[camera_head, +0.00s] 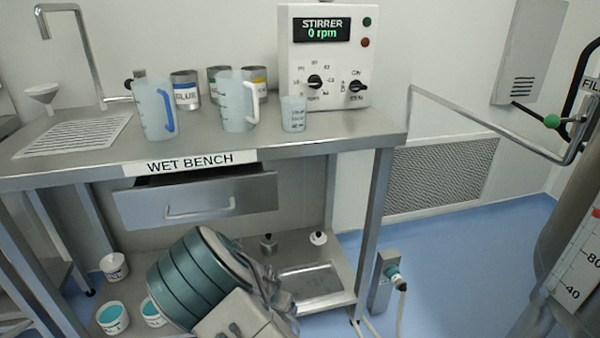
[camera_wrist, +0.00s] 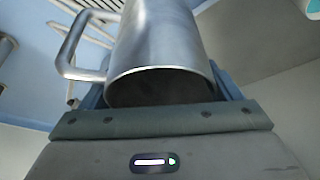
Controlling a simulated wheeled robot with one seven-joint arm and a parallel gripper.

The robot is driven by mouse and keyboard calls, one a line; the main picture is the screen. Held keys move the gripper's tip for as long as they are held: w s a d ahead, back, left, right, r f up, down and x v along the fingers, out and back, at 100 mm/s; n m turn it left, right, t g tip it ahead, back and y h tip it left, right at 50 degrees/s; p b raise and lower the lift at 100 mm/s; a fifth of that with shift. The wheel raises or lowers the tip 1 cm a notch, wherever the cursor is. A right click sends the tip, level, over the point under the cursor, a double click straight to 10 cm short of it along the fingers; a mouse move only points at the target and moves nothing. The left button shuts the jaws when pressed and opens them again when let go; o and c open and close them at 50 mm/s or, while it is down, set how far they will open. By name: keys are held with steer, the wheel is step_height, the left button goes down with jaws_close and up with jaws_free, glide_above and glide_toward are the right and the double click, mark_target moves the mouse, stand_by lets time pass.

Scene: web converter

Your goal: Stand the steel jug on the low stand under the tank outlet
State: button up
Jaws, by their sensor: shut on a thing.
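The steel jug (camera_wrist: 160,45) fills the upper middle of the wrist view. Its handle (camera_wrist: 75,50) sticks out to the left, and a dark round end faces my palm. My gripper (camera_wrist: 162,92) is shut on the jug, with a finger on each side of its body. In the head view my arm hides most of the gripper, and I cannot make out the jug there. The tank (camera_head: 575,225) is partly in view at the right edge, with a level scale on it. Its outlet and the low stand are not clearly visible.
The wet bench (camera_head: 270,142) holds plastic jugs, tins, a beaker and the stirrer unit (camera_head: 328,60). Its drawer (camera_head: 195,200) is partly open. A lower shelf (camera_head: 345,298) carries small items and a tray. A grey post (camera_head: 383,285) with hoses stands beside it. Blue floor (camera_head: 460,270) is clear before the tank.

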steer(key=s+d+r+n+y, duration=0.1)
steer(key=d+r+n, duration=0.1)
steer(key=d+r, duration=0.75)
steer(key=d+r+n+y, duration=0.1)
steer(key=d+r+n, duration=0.1)
steer(key=d+r, duration=0.75)
step_height(320, 180, up, 24)
steer(key=d+p, duration=0.2)
steer(key=p, duration=2.5)
step_height(320, 180, down, 10)
steer(key=s, duration=0.2)
steer(key=shift+s+d+f, duration=0.15)
steer(key=shift+s, duration=0.05)
